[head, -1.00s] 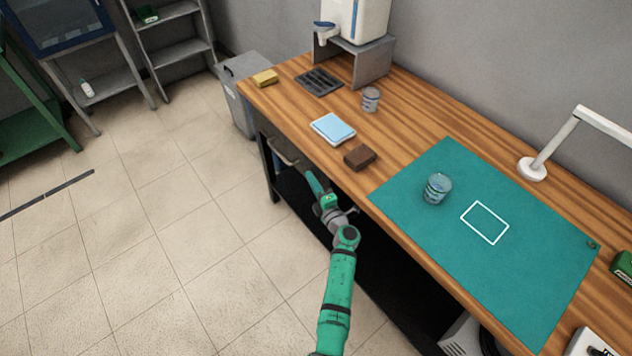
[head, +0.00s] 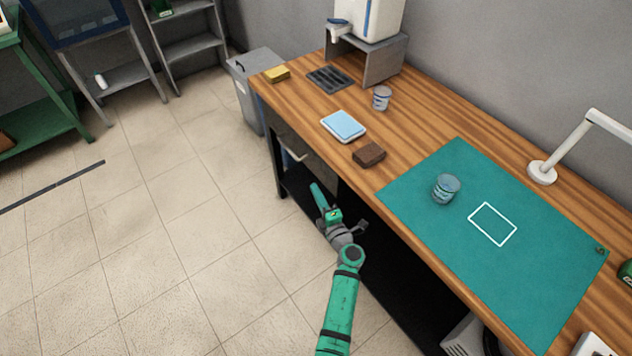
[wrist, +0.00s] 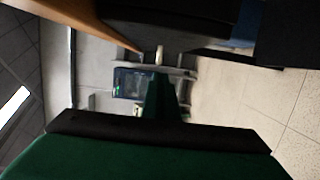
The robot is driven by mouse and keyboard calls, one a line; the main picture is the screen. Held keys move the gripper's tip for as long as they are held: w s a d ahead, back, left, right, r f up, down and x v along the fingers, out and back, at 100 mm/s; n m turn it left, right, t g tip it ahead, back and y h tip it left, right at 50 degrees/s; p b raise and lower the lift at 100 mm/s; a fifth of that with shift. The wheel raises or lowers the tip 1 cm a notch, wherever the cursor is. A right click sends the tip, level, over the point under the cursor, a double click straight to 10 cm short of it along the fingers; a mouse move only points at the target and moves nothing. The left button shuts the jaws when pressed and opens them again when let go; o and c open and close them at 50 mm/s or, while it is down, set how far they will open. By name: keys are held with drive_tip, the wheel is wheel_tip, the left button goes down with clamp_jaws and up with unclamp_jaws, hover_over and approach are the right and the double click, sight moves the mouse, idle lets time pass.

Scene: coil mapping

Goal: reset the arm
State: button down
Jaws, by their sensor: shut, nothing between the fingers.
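My arm (head: 341,300) is green and reaches up from the bottom of the head view, low in front of the workbench's front edge. My gripper (head: 318,192) is at its far end, near the grey drawer front (head: 300,150) and apart from the items on the bench. In the wrist view the green gripper (wrist: 162,95) points along the bench's underside, with its fingers shut and empty.
A grey bin (head: 252,90) stands at the bench's far end.

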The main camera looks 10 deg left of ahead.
drive_tip(key=shift+v, duration=2.5)
drive_tip(key=s+d+r+m+h, duration=0.2)
drive_tip(key=s+m, duration=0.6)
drive_tip(key=s, duration=0.6)
drive_tip(key=s+d+r+m+h, duration=0.3)
drive_tip(key=s+r+m, duration=0.3)
drive_tip(key=s, duration=0.9)
drive_tip(key=s+d+r+m+h, duration=0.3)
drive_tip(key=s+m, duration=0.7)
drive_tip(key=s, duration=0.5)
drive_tip(key=shift+d+r+m+h, duration=0.15)
drive_tip(key=shift+r+m+h, duration=0.25)
drive_tip(key=shift+r+h, duration=0.55)
